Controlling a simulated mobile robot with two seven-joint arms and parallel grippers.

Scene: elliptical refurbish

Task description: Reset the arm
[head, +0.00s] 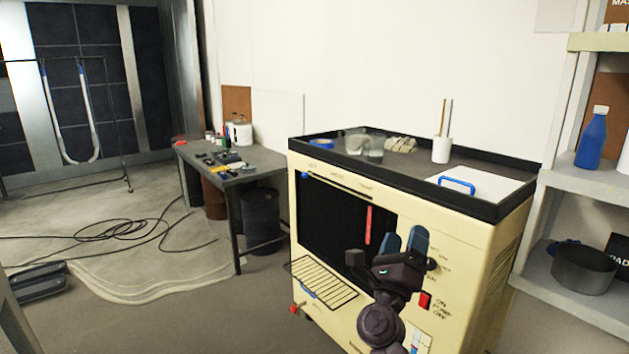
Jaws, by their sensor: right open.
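My right arm rises from the bottom of the head view, in front of a cream cabinet oven (455,245). My right gripper (404,240) points up and away, with two blue-grey fingers standing slightly apart. It is open, and I see nothing held between the fingers. It overlaps the right side of the oven's front; whether it touches the panel I cannot tell. My left gripper is not in view.
A wire rack (322,283) juts out below the oven's dark opening (335,220). The oven's black-rimmed top holds a white board (480,187) and a white cup (441,150). Shelves (590,185) stand at right, a cluttered table (250,165) at left. Cables (110,230) lie on the floor.

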